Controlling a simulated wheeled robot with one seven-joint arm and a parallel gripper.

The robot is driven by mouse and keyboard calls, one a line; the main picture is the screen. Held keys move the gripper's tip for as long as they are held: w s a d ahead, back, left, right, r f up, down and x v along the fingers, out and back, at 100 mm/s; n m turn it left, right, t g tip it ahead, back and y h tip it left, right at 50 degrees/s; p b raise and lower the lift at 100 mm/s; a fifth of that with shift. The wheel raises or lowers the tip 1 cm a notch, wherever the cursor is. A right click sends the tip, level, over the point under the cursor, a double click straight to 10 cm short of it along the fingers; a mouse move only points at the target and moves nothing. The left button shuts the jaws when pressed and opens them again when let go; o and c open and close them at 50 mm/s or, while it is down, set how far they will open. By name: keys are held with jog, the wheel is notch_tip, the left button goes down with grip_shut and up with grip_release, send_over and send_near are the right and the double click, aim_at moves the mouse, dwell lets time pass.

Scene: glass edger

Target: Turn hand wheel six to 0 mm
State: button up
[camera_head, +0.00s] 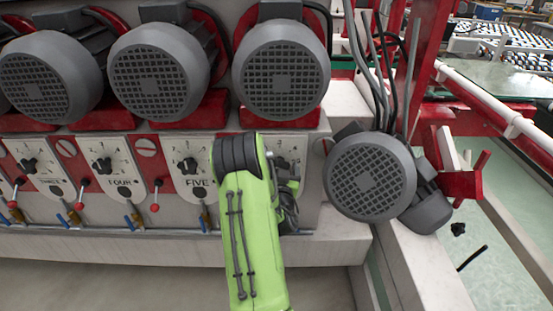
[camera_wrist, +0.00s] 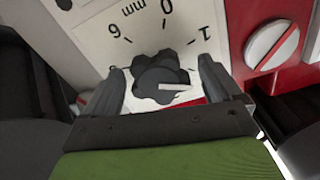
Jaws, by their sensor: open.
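Hand wheel six, a dark lobed knob (camera_wrist: 160,80), sits at the centre of a white dial plate (camera_wrist: 105,30) in the wrist view. The dial appears rotated there, with 0 at the top and 1 at upper right. A white mark on the knob points right, away from the 0. My gripper (camera_wrist: 165,82) is open, with one dark finger on either side of the knob. I cannot tell whether the fingers touch it. In the head view my green arm covers most of this dial plate (camera_head: 285,143), and my gripper (camera_head: 287,185) is partly hidden.
A slotted round screw on red (camera_wrist: 272,45) sits right of the dial in the wrist view. Dials four (camera_head: 103,166) and five (camera_head: 188,165) lie left of my arm. Motors (camera_head: 281,70) overhang the panel; another motor (camera_head: 370,177) stands close on the right.

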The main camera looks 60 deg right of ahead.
jog(key=shift+s+a, duration=0.15)
jog(key=shift+a, duration=0.05)
jog(key=shift+d, duration=0.1)
jog(key=c, duration=1)
jog(key=shift+n, duration=0.3)
jog(key=n+b, duration=0.1)
jog(key=n, duration=0.2)
jog(key=shift+n, duration=0.3)
jog(key=n, duration=0.2)
jog(key=n+b, duration=0.1)
jog(key=n, duration=0.1)
jog(key=shift+w+r+n, duration=0.1)
jog(key=shift+w+n, duration=0.1)
jog(key=shift+n, duration=0.1)
jog(key=n, duration=0.4)
jog(key=shift+n, duration=0.3)
jog(key=n+b, duration=0.1)
jog(key=n, duration=0.3)
